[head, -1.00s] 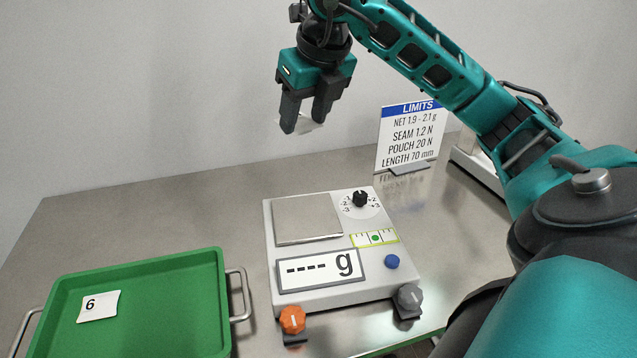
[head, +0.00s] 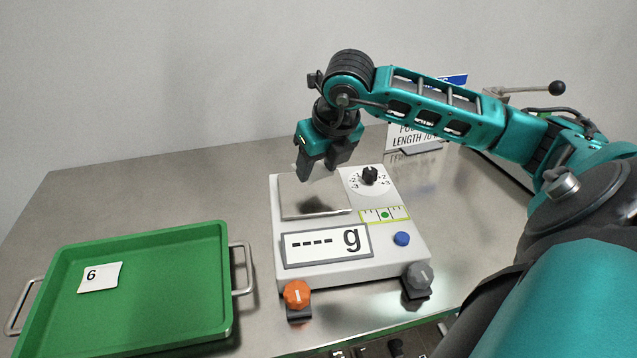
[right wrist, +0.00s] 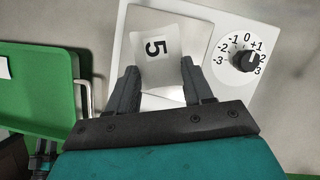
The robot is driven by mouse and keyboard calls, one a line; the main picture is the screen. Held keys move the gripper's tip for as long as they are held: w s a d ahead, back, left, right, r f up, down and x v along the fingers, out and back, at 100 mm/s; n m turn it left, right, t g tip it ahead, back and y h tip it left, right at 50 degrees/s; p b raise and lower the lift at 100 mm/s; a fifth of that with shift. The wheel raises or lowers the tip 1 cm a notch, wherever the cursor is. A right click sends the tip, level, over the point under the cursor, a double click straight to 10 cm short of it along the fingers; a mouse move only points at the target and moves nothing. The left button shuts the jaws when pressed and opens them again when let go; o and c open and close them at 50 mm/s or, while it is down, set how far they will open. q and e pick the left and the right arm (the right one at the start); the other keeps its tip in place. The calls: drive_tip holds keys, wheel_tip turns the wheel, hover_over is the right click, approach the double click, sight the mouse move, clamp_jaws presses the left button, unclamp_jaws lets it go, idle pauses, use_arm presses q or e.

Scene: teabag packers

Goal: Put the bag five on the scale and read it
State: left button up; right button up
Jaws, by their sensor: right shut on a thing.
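Bag five (right wrist: 156,50) is a small white packet marked 5, seen in the right wrist view between the fingers of my right gripper (right wrist: 160,88). In the head view my right gripper (head: 318,177) points down over the back of the scale's square pan (head: 318,208), shut on the bag, which is mostly hidden there. I cannot tell whether the bag touches the pan. The scale (head: 350,274) is a white box; its display (head: 327,245) shows four dashes and a g.
A green tray (head: 200,300) with a packet marked 6 (head: 101,277) stands left of the scale. The scale has a black dial (head: 370,174), a blue button (head: 401,239), and orange (head: 297,294) and grey (head: 420,276) knobs. A limits sign (head: 408,140) stands behind, partly hidden by my arm.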

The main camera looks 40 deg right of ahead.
sight(322, 175)
wheel_tip(322, 175, down, 4)
drive_tip(key=shift+r, duration=0.1)
drive_tip(key=shift+f, duration=0.25)
drive_tip(key=shift+r, duration=0.1)
drive_tip(key=shift+b, duration=0.3)
drive_tip(key=shift+f, duration=0.25)
drive_tip(key=o, duration=1.1)
drive_tip(key=shift+r, duration=0.1)
drive_tip(key=shift+c, duration=0.2)
